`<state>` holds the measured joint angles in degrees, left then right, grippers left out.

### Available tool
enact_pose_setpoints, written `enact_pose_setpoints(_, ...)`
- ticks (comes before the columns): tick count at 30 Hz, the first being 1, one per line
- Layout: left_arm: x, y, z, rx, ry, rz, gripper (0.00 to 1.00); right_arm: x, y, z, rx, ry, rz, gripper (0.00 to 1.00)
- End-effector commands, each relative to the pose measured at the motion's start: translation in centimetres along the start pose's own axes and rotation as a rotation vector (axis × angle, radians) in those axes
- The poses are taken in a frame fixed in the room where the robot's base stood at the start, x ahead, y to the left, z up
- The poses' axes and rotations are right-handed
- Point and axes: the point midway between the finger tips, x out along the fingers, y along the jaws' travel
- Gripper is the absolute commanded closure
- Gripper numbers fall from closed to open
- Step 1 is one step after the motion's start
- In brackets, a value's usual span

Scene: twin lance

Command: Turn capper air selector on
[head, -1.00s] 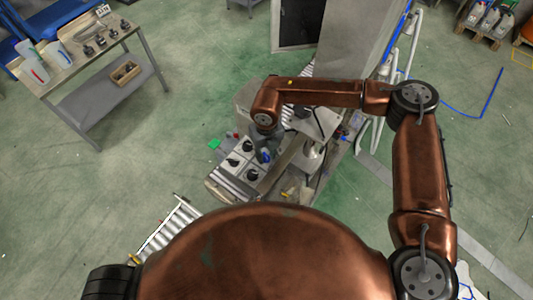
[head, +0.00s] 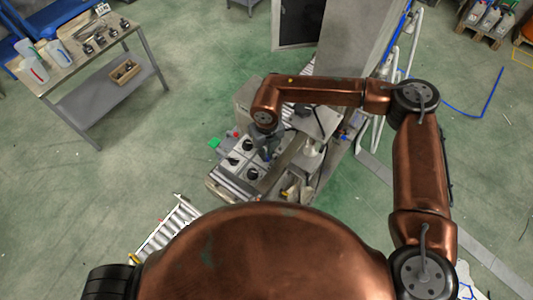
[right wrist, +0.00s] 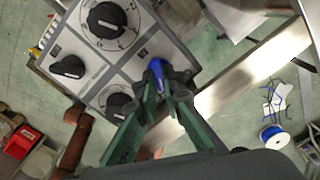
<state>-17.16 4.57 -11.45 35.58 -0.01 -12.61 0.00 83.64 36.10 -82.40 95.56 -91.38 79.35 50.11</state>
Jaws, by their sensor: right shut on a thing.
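A grey control panel (right wrist: 112,52) with several black rotary knobs and one blue selector fills the upper left of the right wrist view. The panel (head: 240,158) also shows in the middle of the head view. The blue selector (right wrist: 156,74) sits at the panel's right side, and its handle runs nearly up and down in the wrist view. My right gripper (right wrist: 163,88), with green fingers, is shut on the blue selector, its fingertips partly covering it. In the head view my right gripper (head: 268,152) is over the panel's right side. My left gripper is not in view.
Black knobs (right wrist: 108,18) stand close beside the gripped selector. A metal rail (right wrist: 250,72) runs along the panel's right. A roller conveyor (head: 172,228) lies in front. A workbench (head: 75,62) stands at the far left, with open green floor between.

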Motion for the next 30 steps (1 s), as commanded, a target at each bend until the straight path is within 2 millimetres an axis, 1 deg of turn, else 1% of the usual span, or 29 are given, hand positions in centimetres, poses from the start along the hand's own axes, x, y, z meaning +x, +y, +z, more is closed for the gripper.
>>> enact_pose_setpoints(8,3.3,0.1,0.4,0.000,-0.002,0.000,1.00,0.5,-0.1,0.0,-0.154,-0.001,-0.002,1.00)
enact_pose_setpoints(18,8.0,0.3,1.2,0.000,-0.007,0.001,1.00,0.6,-0.2,0.1,-0.468,-0.002,0.000,1.00)
enact_pose_setpoints(24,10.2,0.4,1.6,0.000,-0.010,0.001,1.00,0.5,-0.3,0.1,-0.653,-0.001,-0.001,1.00)
enact_pose_setpoints(30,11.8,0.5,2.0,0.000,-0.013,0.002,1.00,0.3,-0.4,0.2,-0.813,-0.001,-0.001,1.00)
